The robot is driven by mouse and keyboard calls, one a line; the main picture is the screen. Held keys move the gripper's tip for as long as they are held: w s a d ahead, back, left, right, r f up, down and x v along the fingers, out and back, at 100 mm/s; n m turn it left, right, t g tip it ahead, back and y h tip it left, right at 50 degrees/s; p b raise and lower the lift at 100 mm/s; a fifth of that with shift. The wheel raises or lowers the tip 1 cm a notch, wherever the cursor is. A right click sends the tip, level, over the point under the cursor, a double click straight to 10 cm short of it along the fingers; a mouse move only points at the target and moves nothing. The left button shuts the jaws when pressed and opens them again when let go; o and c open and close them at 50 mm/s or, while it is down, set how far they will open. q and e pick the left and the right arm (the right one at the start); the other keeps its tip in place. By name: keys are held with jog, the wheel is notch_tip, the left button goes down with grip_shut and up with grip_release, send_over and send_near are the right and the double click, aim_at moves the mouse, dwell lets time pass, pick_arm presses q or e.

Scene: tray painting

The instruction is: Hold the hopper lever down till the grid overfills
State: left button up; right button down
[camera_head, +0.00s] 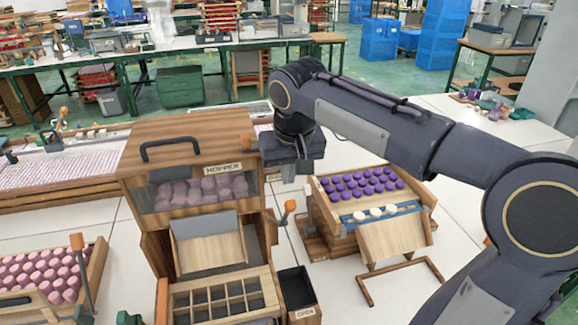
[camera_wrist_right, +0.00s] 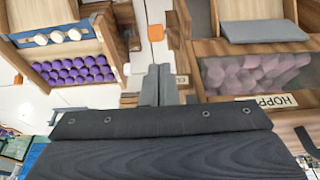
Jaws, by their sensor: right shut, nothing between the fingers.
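The wooden hopper (camera_head: 185,145) stands left of centre in the head view, with pink pieces (camera_head: 205,190) behind its clear window. Below its chute is the divided wooden grid (camera_head: 225,300); the cells I can see look empty. An orange-tipped lever (camera_head: 290,206) stands at the hopper's right side, and its orange knob also shows in the wrist view (camera_wrist_right: 155,33). My right gripper (camera_head: 289,172) is beside the hopper's upper right side, above and apart from the knob. In the wrist view its fingers (camera_wrist_right: 158,85) are together and empty. My left gripper is not in view.
A dark open bin (camera_head: 296,288) with an OPEN label sits right of the grid. A wooden rack of purple pieces (camera_head: 362,184) stands to the right, and a tray of pink pieces (camera_head: 40,275) at the left. White table shows between them.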

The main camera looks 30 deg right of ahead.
jog(key=x, duration=0.5)
jog(key=shift+f, duration=0.3)
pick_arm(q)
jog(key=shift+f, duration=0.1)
